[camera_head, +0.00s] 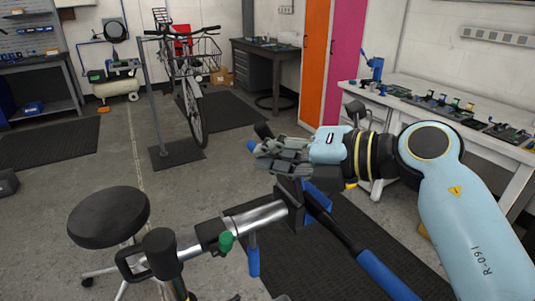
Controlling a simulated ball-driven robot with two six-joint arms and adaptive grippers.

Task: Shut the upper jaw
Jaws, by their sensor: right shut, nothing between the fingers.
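A work-stand clamp (292,196) with dark jaws and blue parts sits at the end of a silver tube (256,217), low in the middle of the head view. A long black lever with a blue grip (388,275) runs from it to the lower right. My right gripper (266,156) is shut and empty, its fingers pointing left just above the clamp in the picture. It hides part of what is behind it, and I cannot tell how far the upper jaw stands open or whether my fingers touch it. My left gripper is not in view.
A round black stool (109,216) stands at lower left, near the stand's black knob (160,242). A bicycle (190,85) is on another stand behind. A white workbench (430,115) with small tools runs along the right wall. The floor between stool and bicycle is clear.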

